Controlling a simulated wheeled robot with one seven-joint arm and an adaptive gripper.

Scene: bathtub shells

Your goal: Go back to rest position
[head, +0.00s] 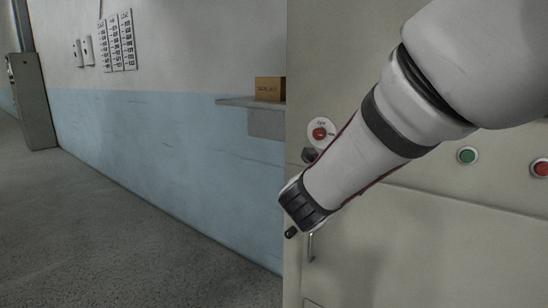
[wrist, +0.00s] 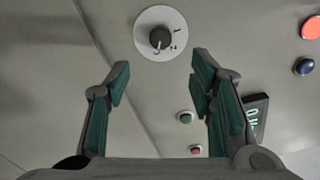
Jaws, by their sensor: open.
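My gripper (wrist: 162,82) is open in the wrist view, its two teal-padded fingers spread apart with nothing between them. Beyond the fingertips is a grey panel with a black rotary knob (wrist: 160,37) on a white disc. I cannot tell the exact gap, but no finger appears to touch the knob. In the head view my arm reaches from the upper right down to the left in front of a pale cabinet (head: 430,235). The fingers cannot be made out there.
The cabinet bears a red button (head: 320,133) on a white plate, a green button (head: 467,156) and another red button (head: 541,168). A wall shelf (head: 240,101) holds a brown box (head: 269,89). Floor at left is clear.

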